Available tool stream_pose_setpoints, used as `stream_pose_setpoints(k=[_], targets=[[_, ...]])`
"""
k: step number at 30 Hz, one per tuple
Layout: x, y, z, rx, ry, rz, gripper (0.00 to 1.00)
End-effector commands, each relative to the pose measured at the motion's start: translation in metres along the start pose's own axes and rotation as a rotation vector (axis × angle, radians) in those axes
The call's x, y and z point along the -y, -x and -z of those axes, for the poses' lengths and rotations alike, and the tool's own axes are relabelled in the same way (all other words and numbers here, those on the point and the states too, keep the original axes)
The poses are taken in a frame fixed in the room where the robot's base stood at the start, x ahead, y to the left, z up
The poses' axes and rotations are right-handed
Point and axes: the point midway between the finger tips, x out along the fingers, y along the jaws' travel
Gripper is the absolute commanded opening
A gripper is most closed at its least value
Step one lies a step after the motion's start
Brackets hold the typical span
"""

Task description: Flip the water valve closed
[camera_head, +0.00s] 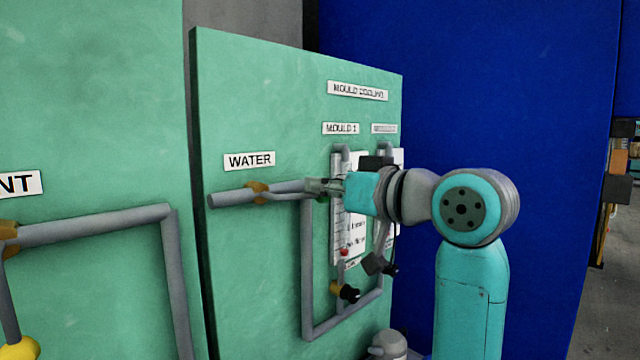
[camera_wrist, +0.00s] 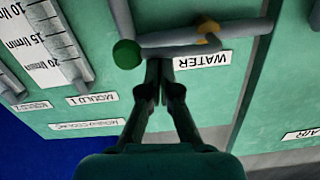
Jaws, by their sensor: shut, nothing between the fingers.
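The water valve (camera_head: 257,192) is a brass fitting on a grey horizontal pipe under the WATER label (camera_head: 249,161). Its thin grey lever (camera_head: 285,196) runs right from the brass, nearly along the pipe. In the upside-down wrist view the brass (camera_wrist: 208,38) is at upper right and the lever (camera_wrist: 180,49) ends in a green round knob (camera_wrist: 127,53). My gripper (camera_head: 314,186) is shut and empty at the lever's right end. In the wrist view its fingertips (camera_wrist: 158,64) are beside the lever, close to the knob; I cannot tell whether they touch.
The green panel (camera_head: 240,100) carries flow gauges, one showing in the wrist view (camera_wrist: 45,45), and a vertical pipe (camera_head: 307,270). A black knob (camera_head: 349,292) is below my gripper. Another pipe (camera_head: 100,224) is on the left cabinet. A blue wall (camera_head: 500,80) stands behind.

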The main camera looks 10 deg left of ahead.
Motion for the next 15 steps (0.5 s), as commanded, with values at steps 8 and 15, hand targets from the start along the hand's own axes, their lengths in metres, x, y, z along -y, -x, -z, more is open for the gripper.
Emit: stream_pose_setpoints(k=[8,15], targets=[[-0.004,-0.001,-0.014,0.003,-0.195,0.009,0.0],[-0.004,-0.001,-0.028,0.001,-0.424,0.02,0.0]])
